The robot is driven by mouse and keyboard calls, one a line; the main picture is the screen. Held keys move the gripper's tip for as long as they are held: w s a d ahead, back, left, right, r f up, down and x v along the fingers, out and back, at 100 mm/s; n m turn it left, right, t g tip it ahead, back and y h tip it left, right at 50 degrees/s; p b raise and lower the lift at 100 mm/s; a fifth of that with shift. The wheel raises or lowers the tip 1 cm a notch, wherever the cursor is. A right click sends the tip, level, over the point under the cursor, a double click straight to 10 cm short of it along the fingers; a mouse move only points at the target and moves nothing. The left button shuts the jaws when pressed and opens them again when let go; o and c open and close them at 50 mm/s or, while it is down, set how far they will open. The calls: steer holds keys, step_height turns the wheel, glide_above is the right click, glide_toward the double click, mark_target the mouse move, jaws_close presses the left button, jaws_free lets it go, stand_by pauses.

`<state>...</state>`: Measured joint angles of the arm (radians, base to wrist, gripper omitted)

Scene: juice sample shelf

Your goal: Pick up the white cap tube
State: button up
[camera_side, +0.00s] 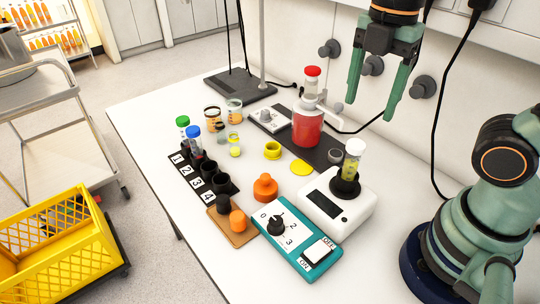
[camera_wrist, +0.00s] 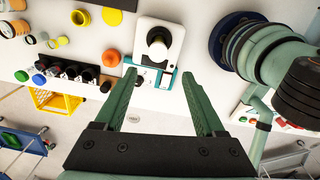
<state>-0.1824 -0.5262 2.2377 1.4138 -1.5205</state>
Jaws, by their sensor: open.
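The white cap tube (camera_side: 353,158) holds yellow-green liquid. It stands roughly upright in the black holder (camera_side: 344,186) on top of a white device (camera_side: 322,207). In the wrist view its white cap (camera_wrist: 158,39) shows from above, beyond my fingertips. My gripper (camera_side: 369,108) is open and empty, pointing down, above and to the right of the tube in the side view. In the wrist view my gripper (camera_wrist: 157,76) has its two green fingers spread wide with nothing between them. The tube and my fingers are apart.
A red vessel (camera_side: 306,129) with a red-capped tube stands behind the device. A teal control box (camera_side: 297,240) sits in front. A black numbered rack (camera_side: 189,170) holds green- and blue-capped tubes.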

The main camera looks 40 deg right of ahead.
mark_target(356, 144)
steer(key=shift+s+f+n, duration=0.15)
steer(key=shift+f+n, duration=0.15)
steer(key=shift+f, duration=0.1)
step_height(356, 144, down, 6)
steer(key=shift+r, duration=0.1)
steer(key=shift+w+d+f, duration=0.1)
steer(key=shift+w+f, duration=0.15)
steer(key=shift+f, duration=1.1)
steer(key=shift+w+f, duration=0.2)
steer(key=shift+f, duration=1.15)
jaws_close()
